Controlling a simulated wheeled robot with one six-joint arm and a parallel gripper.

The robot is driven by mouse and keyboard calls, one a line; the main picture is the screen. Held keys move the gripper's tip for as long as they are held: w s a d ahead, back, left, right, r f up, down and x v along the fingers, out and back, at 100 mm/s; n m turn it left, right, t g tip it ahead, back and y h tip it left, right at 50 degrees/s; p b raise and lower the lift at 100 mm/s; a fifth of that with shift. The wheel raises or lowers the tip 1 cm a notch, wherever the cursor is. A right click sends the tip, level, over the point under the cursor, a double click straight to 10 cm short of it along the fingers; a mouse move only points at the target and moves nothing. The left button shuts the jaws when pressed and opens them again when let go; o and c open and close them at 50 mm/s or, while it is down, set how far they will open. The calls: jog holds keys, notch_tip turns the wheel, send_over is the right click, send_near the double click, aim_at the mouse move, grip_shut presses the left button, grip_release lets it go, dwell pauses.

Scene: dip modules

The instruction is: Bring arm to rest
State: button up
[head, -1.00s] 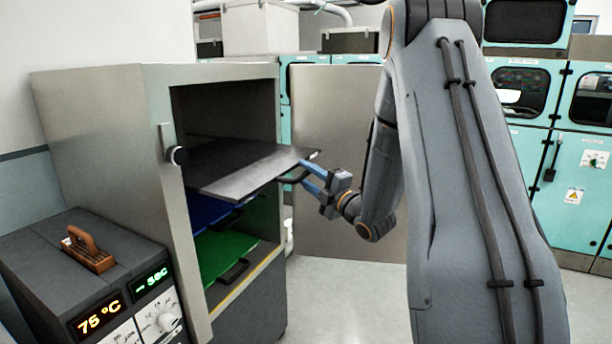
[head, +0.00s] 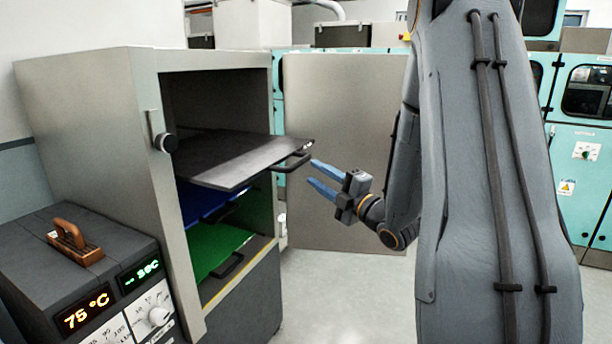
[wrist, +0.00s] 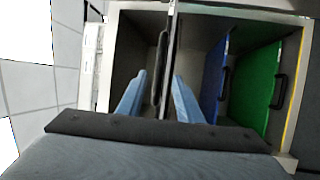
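My gripper (head: 318,176) has two blue fingers, spread apart with nothing between them in the head view. It is a little to the right of the handle (head: 292,162) of a dark grey tray (head: 240,158), clear of it. In the wrist view the gripper (wrist: 155,95) points at the cabinet, with the tray handle (wrist: 160,68) seen between the fingers. The dark tray sticks partly out of the cabinet's upper level. My arm shows at the right of the head view.
The open metal cabinet (head: 95,130) also holds a blue tray (head: 205,198) and a green tray (head: 222,248). Its door (head: 335,150) stands open behind my gripper. A heater unit (head: 100,270) reading 75 °C is at the lower left. Floor (head: 345,295) is clear below my gripper.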

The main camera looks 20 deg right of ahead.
jog(key=s+a+f+m+g+h, duration=0.2)
jog(key=a+f+m+g+h, duration=0.15)
jog(key=f+m, duration=0.25)
jog(key=s+a+f+m+g+h, duration=0.2)
jog(key=f+m+g+h, duration=0.1)
jog(key=f+m+g, duration=0.25)
jog(key=s+a+f+m+g, duration=0.2)
jog(key=s+a+m+g, duration=0.2)
jog(key=s, duration=0.6)
jog(key=s+a+f+m+g, duration=0.2)
jog(key=s+a+m+g, duration=0.3)
jog(key=s, duration=0.6)
jog(key=shift+s+a+f, duration=0.25)
jog(key=shift+a+f, duration=0.05)
jog(key=shift+a, duration=0.05)
